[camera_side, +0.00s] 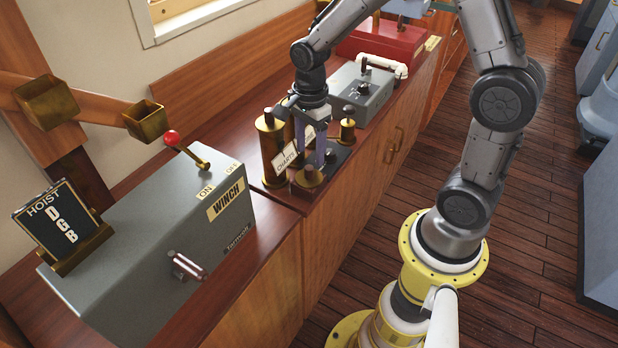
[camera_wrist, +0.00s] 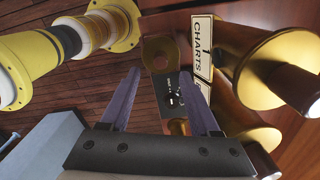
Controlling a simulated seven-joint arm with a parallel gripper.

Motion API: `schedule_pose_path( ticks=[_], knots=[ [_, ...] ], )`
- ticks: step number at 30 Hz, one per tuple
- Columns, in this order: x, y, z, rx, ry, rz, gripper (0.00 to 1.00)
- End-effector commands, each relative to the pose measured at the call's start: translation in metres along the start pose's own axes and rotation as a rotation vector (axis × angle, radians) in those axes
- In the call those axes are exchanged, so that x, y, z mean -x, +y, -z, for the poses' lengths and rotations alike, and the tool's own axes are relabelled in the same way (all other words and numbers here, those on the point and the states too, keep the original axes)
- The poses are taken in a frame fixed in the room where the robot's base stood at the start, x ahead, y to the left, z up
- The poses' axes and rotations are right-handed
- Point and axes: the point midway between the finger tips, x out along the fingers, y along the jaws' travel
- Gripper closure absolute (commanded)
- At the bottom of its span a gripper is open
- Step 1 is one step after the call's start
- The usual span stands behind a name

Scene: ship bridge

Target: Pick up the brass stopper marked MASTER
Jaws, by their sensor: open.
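Several brass stoppers stand in a group on the wooden counter. A tall one (camera_side: 270,145) is at the left of the group, a short one (camera_side: 308,179) at the front and another (camera_side: 347,128) at the right. A white tag reading CHARTS (camera_side: 285,158) hangs at the left; it also shows in the wrist view (camera_wrist: 202,48). I cannot read MASTER on any stopper. My gripper (camera_side: 312,152) points down among them, open and empty. In the wrist view, its fingers (camera_wrist: 163,75) are spread, with a round brass top (camera_wrist: 160,52) seen between and beyond the tips.
A grey WINCH box (camera_side: 165,235) with a red-knobbed lever stands left of the group. A grey box with a pipe handle (camera_side: 362,88) and a red box (camera_side: 385,42) stand behind. Brass cylinders (camera_wrist: 285,70) crowd the right of the wrist view. The wooden floor (camera_side: 520,230) is clear.

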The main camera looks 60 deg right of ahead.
Motion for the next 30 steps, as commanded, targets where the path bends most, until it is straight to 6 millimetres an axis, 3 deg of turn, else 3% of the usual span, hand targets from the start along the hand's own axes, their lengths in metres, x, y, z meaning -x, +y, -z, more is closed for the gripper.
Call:
schedule_pose_path(
  ticks=[7, 16, 25, 30],
  knots=[
    [-0.018, 0.001, -0.001, 0.001, 0.000, -0.002, 0.37],
    [-0.057, 0.000, -0.003, 0.001, 0.000, -0.003, 0.37],
    [-0.061, -0.001, -0.003, 0.001, 0.000, 0.002, 0.37],
    [-0.061, -0.001, -0.003, 0.001, 0.000, 0.001, 0.66]
  ],
)
